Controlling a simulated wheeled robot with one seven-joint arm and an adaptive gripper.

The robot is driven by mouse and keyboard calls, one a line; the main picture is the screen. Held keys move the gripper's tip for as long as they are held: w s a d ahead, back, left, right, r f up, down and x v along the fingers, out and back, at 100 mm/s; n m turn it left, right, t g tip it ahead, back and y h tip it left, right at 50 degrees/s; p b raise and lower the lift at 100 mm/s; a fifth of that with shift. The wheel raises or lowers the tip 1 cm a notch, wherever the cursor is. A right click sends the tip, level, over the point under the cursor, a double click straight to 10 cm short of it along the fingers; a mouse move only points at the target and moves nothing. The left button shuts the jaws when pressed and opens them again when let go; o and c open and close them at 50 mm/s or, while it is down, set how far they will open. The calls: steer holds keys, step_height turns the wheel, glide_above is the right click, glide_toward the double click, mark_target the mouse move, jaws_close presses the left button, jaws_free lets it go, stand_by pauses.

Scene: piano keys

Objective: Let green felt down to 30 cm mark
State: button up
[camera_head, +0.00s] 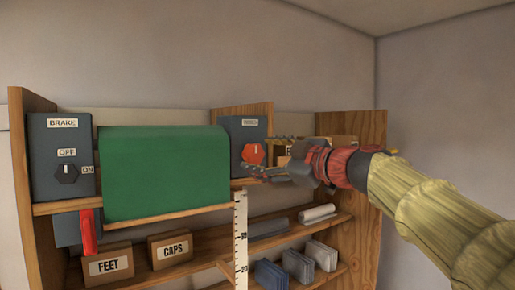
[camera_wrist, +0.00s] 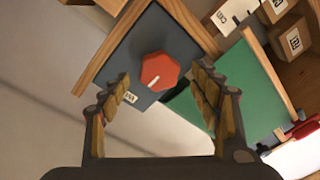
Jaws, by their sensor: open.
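The green felt (camera_head: 165,170) hangs as a wide sheet at the shelf's upper left; it also shows in the wrist view (camera_wrist: 250,85). A white ruler (camera_head: 240,235) stands upright to its right; its 30 mark is not visible. Right of the felt, a dark box (camera_head: 236,135), its label too small to read surely, carries a red faceted knob (camera_head: 253,153) with a white pointer line. My gripper (camera_wrist: 158,76) is open, its fingers framing the red knob (camera_wrist: 161,72) in the wrist view; contact is unclear. The BRAKE box (camera_head: 62,135) has a black knob (camera_head: 66,174) marked OFF and ON.
A red bar (camera_head: 88,235) hangs below the BRAKE box. FEET (camera_head: 108,264) and CAPS (camera_head: 170,249) boxes sit on the lower shelf. A wooden side panel (camera_head: 372,135) closes the right end.

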steer(key=shift+p+x, duration=0.35)
steer(key=shift+x, duration=0.5)
steer(key=shift+w+a, duration=0.15)
steer(key=shift+w, duration=0.15)
steer(key=shift+c, duration=1)
steer(key=c, duration=1)
steer(key=shift+o, duration=0.2)
steer(key=shift+f, duration=0.1)
steer(key=shift+b, duration=0.5)
